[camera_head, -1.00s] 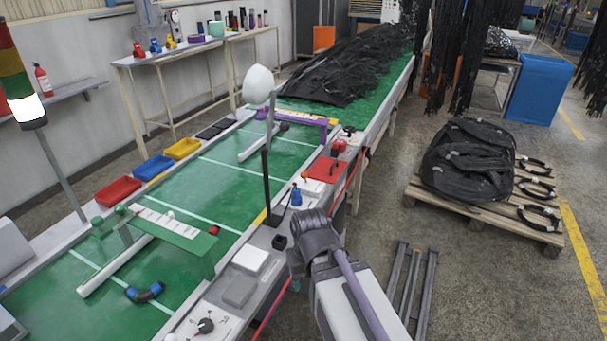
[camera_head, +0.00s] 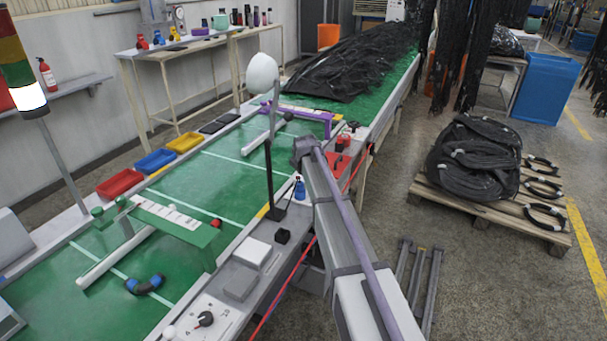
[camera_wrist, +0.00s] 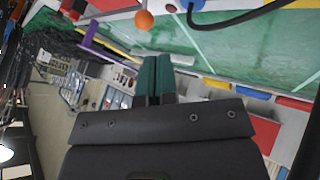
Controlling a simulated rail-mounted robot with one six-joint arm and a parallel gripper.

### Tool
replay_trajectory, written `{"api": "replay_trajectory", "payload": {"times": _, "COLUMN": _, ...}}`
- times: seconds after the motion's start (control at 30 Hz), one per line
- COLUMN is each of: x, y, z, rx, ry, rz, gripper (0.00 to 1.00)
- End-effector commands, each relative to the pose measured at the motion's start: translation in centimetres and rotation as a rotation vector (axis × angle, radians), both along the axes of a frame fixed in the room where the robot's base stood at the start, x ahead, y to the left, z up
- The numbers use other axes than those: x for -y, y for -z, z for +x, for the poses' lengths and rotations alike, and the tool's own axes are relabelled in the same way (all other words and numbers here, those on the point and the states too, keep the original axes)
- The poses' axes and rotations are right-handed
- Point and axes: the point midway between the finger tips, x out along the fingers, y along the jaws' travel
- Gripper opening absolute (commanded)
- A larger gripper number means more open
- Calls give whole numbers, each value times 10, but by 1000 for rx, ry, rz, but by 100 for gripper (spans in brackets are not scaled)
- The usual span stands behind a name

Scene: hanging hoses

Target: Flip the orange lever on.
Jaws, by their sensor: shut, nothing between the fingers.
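The orange lever shows in the wrist view as a round orange knob (camera_wrist: 143,20) near the top edge, beside a red surface. Its stem and its on or off position cannot be made out. In the head view my arm covers the place where the knob stood. My gripper (camera_wrist: 155,62) shows in the wrist view as two green-tipped fingers, shut side by side with nothing between them. The fingertips are below the knob in the picture and apart from it. In the head view my gripper is hidden behind my arm.
A black post with a white rounded top (camera_head: 262,75) stands left of my arm, close to it. A blue bottle (camera_head: 299,188) is beside the arm. A purple frame (camera_head: 300,112) spans the green belt (camera_head: 215,185) behind. Red, blue and yellow trays line the far edge.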

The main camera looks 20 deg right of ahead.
Motion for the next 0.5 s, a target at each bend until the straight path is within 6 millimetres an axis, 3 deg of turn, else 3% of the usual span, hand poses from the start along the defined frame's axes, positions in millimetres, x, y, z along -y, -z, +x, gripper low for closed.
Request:
{"api": "replay_trajectory", "payload": {"times": 0.33, "x": 0, "y": 2, "z": -1, "rx": -2, "ry": -10, "rz": -7, "gripper": 0}}
{"api": "replay_trajectory", "payload": {"times": 0.5, "x": 2, "y": 15, "z": 8, "rx": -2, "ry": -9, "rz": -6, "gripper": 0}}
